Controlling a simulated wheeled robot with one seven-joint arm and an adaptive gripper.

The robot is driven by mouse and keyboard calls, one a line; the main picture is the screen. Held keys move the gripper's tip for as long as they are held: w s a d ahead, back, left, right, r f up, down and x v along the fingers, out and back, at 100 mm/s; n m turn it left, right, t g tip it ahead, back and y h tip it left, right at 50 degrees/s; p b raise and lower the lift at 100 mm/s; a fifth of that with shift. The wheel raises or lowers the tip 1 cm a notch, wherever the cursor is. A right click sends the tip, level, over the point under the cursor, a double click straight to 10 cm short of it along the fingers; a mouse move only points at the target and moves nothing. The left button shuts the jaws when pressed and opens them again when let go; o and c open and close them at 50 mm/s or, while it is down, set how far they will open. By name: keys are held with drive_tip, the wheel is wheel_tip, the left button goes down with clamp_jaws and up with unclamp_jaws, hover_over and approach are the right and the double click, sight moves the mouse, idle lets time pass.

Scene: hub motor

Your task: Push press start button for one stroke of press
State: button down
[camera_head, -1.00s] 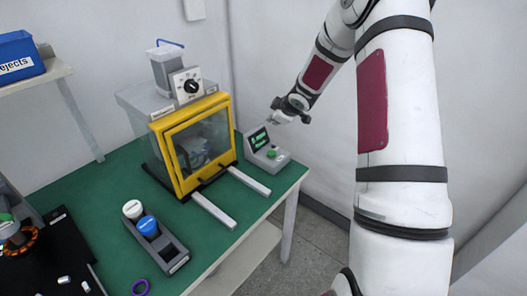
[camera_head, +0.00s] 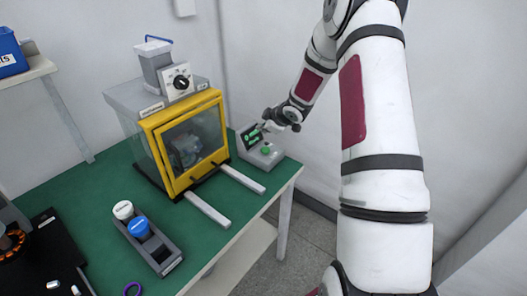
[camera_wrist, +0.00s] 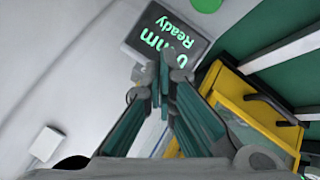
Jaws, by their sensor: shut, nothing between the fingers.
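The press (camera_head: 150,118) has a yellow-framed clear front door, which looks shut, and stands on the green table. To its right is a small grey control box (camera_head: 276,160) with a green start button (camera_head: 266,150) on top and a dark display (camera_head: 250,138) at its back. In the wrist view the display (camera_wrist: 158,38) reads "Ready" beside a "mm" value, and the green button (camera_wrist: 207,3) is cut by the top edge. My gripper (camera_head: 261,127) is shut and empty, above the box near the display. It also shows in the wrist view (camera_wrist: 160,68), apart from the button.
A dial box (camera_head: 178,82) and a grey container (camera_head: 155,62) sit on the press. Two light rails (camera_head: 208,209) run forward from it. A grey holder (camera_head: 160,254) with a white-capped and a blue-capped bottle stands in front. A blue bin (camera_head: 10,58) is on the left shelf.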

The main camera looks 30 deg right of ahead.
sight(264, 151)
drive_tip(key=shift+f+b, duration=2)
drive_tip(key=shift+f, duration=1.2)
drive_tip(key=shift+f, duration=0.15)
drive_tip(key=shift+f, duration=0.25)
drive_tip(key=shift+f+b, duration=0.45)
drive_tip(key=shift+f, duration=0.05)
drive_tip(key=shift+r, duration=0.1)
drive_tip(key=shift+r+p, duration=0.75)
drive_tip(key=shift+r, duration=0.1)
wheel_tip(264, 151, up, 4)
drive_tip(key=p, duration=0.3)
drive_tip(key=shift+s+r, duration=0.1)
drive_tip(key=shift+r, duration=0.1)
drive_tip(key=shift+r+p, duration=0.3)
drive_tip(key=shift+p, duration=0.1)
